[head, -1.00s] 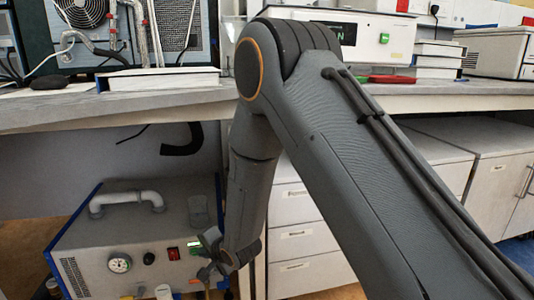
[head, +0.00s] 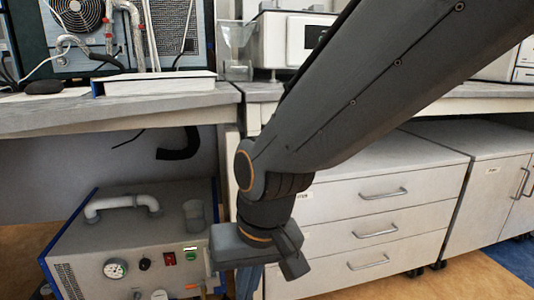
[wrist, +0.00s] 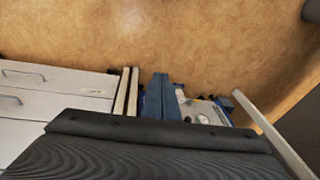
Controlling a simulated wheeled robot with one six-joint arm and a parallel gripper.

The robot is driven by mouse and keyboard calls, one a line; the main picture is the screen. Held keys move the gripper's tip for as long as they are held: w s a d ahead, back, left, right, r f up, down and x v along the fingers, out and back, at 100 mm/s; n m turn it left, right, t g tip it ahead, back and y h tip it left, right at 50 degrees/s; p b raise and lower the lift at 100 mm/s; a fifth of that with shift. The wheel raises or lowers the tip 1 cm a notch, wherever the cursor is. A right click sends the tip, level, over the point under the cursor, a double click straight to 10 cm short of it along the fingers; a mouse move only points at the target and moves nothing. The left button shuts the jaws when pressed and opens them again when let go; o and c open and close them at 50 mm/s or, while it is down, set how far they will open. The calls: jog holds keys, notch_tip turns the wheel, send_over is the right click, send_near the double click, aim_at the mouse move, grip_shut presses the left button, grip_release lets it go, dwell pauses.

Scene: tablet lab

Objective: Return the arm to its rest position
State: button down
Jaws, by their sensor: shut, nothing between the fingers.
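My gripper (head: 247,284) hangs low at the end of my arm in the head view, its fingers pointing down beneath the dark wrist block. It is in front of the gap between the grey instrument box and the drawer cabinet. In the wrist view its blue-grey fingers (wrist: 160,98) lie together, shut, with nothing seen between them. My arm crosses the head view from the upper right down to the wrist. The fingertips are near the bottom edge of the head view.
The grey instrument box (head: 140,245) with a gauge stands left under the bench (head: 170,103). A white drawer cabinet (head: 370,205) stands to the right. A glass funnel-shaped vessel (head: 237,38) and a white device (head: 290,35) are on the bench. The wrist view shows open tan floor (wrist: 150,35).

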jog(key=s+d+r+n+g, duration=0.1)
jog(key=s+d+r+n, duration=0.15)
jog(key=s, duration=0.45)
jog(key=d+r+m+h+p, duration=0.1)
jog(key=d+r+m+p, duration=0.2)
jog(key=d+r+p, duration=0.7)
jog(key=d+r+m+h+p, duration=0.1)
jog(key=d+r+m+p, duration=0.2)
jog(key=d+r+p, duration=0.7)
notch_tip(320, 180, up, 5)
jog(key=p, duration=1.4)
jog(key=shift+d+p, duration=0.3)
jog(key=shift+w+a, duration=0.1)
jog(key=shift+a, duration=0.05)
